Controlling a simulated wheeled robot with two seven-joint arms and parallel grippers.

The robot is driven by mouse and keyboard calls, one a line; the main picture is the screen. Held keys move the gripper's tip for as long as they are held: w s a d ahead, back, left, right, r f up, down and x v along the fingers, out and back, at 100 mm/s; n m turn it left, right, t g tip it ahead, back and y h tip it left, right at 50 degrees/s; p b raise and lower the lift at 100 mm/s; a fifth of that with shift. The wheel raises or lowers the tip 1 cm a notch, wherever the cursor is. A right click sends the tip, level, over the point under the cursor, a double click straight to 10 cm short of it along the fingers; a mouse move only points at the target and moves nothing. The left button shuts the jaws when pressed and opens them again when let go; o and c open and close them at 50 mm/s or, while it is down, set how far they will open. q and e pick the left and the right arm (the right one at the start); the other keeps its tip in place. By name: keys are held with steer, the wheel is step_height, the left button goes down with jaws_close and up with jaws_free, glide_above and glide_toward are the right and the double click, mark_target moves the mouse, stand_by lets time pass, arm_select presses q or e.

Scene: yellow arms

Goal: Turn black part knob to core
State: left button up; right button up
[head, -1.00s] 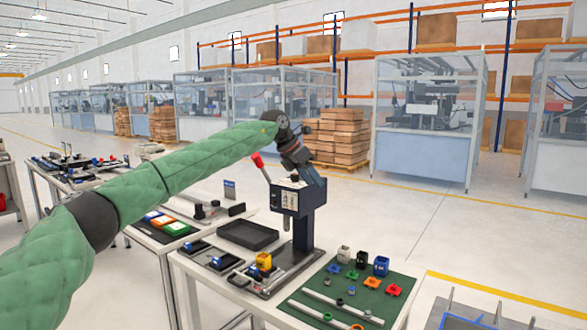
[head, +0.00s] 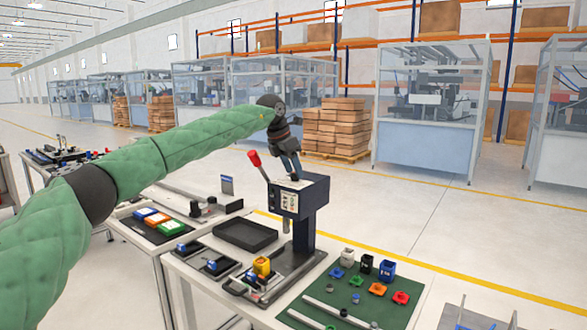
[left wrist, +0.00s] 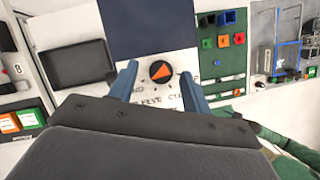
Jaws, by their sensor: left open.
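The black part knob (left wrist: 161,71) is round with an orange triangle on it. It sits on a white label plate (left wrist: 155,93) on top of the blue press (head: 300,200). Lettering below the knob is partly hidden; "EVE CO" can be made out. In the left wrist view my left gripper (left wrist: 158,65) is open, one blue finger on each side of the knob, with gaps between fingers and knob. In the head view the left gripper (head: 294,175) points down at the press top and hides the knob. My right gripper is not in view.
A red-tipped lever (head: 254,159) rises at the left of the press. A dark tray (head: 245,236), a yellow part (head: 261,266) and a green mat (head: 330,303) with coloured parts lie around the press base. Stacked boxes (head: 334,128) stand behind on the floor.

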arm_select(q)
steer(key=shift+w+d+f, duration=0.1)
steer(key=shift+d+f, duration=0.05)
steer(key=shift+f, duration=0.3)
steer(key=shift+c, duration=0.2)
steer(key=c, duration=1)
steer(key=shift+o, duration=0.2)
